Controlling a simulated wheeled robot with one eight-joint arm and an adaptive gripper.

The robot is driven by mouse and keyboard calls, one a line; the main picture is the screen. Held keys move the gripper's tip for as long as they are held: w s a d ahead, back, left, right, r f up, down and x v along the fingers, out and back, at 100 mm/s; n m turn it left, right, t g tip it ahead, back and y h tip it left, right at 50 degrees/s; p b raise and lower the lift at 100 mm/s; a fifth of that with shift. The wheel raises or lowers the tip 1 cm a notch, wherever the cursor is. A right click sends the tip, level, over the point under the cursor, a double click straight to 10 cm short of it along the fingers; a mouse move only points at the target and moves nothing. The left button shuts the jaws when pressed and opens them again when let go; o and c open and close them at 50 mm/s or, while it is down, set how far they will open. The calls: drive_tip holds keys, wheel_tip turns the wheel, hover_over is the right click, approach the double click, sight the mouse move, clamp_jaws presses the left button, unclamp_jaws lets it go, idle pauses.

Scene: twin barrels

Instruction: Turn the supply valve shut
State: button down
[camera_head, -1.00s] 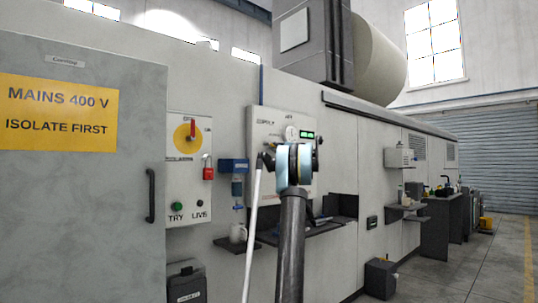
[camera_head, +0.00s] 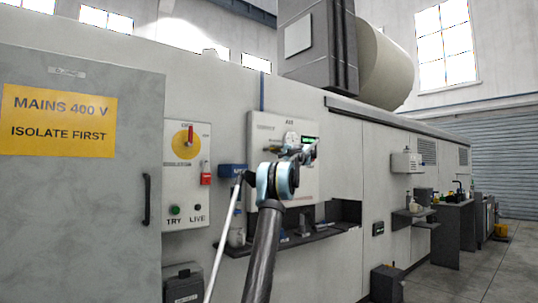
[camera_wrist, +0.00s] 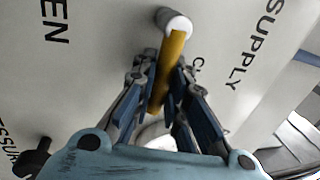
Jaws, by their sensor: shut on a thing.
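The supply valve's yellow lever (camera_wrist: 173,62) shows in the wrist view, running down the picture from a pale round hub (camera_wrist: 176,23). My gripper (camera_wrist: 165,80) is shut on the lever, with a blue-padded finger on each side. "SUPPLY" is printed to the right of the hub. A word ending in "EN" is at upper left, and a word beginning with "C" is beside the lever, partly covered. In the head view my gripper (camera_head: 301,153) is at the right part of the white panel (camera_head: 262,135); the lever cannot be made out there.
A dark knob (camera_wrist: 33,157) sticks out of the panel at lower left in the wrist view. In the head view a dark shelf (camera_head: 338,228) is below the panel. A red padlock (camera_head: 206,178) hangs at the isolator (camera_head: 186,175) to the left.

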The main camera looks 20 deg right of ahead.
drive_tip(key=shift+a+f, duration=0.15)
drive_tip(key=c, duration=1.6)
unclamp_jaws()
drive_tip(key=shift+s, duration=0.1)
drive_tip(key=v, duration=1.1)
drive_tip(key=shift+s+f, duration=0.15)
drive_tip(key=shift+s, duration=0.15)
drive_tip(key=shift+c, duration=0.4)
